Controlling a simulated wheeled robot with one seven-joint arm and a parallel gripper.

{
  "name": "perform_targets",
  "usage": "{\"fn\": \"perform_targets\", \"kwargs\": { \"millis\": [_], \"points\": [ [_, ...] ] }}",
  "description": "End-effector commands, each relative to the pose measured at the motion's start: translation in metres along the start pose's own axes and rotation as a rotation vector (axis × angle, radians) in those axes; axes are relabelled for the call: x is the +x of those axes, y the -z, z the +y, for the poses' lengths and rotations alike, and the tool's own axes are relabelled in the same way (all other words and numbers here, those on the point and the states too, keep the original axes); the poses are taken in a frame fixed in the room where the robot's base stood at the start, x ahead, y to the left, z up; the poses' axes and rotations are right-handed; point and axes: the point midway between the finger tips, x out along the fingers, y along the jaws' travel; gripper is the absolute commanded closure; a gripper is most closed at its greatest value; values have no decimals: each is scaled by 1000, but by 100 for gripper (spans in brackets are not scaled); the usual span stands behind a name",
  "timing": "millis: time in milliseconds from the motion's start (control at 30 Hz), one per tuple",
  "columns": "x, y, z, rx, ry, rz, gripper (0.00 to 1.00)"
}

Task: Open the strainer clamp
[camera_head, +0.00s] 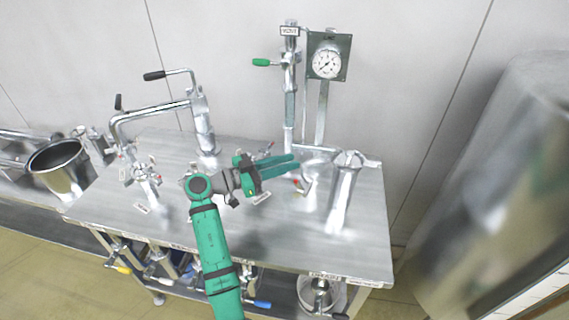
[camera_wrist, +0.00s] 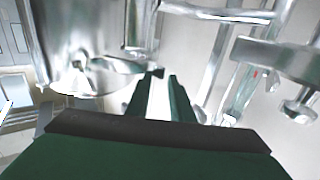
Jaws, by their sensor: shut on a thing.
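The strainer is a shiny upright metal cylinder (camera_head: 343,195) at the right of the bench. It fills the upper left of the wrist view (camera_wrist: 85,40). The strainer clamp (camera_wrist: 125,66) shows there as a bright metal lever reaching from the cylinder to my fingertips. My green gripper (camera_head: 296,163) is left of the cylinder's top. In the wrist view its two fingers (camera_wrist: 160,78) are close together at the lever's end. It is shut on the clamp, though the grip itself is small and partly hidden.
Metal pipes run behind the cylinder, with a pressure gauge (camera_head: 326,62) and a green-handled valve (camera_head: 265,62) above. A bent pipe with a black handle (camera_head: 154,76) stands at the left. A metal pot (camera_head: 62,168) is beyond the bench's left edge. The bench front (camera_head: 285,245) is clear.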

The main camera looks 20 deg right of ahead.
Motion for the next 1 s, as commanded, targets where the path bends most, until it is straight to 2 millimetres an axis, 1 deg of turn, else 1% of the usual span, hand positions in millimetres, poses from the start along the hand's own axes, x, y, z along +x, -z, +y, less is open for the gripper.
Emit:
{"fn": "perform_targets", "kwargs": {
  "millis": [33, 433, 567, 667, 1000],
  "points": [
    [19, 2, 0, 10, -3, -6, 76],
    [16, 2, 1, 6, -2, -2, 76],
    [10, 1, 0, 5, -1, -2, 76],
    [-2, 1, 0, 4, 1, -1, 76],
    [-73, 3, -2, 7, 14, 5, 76]
  ]
}}
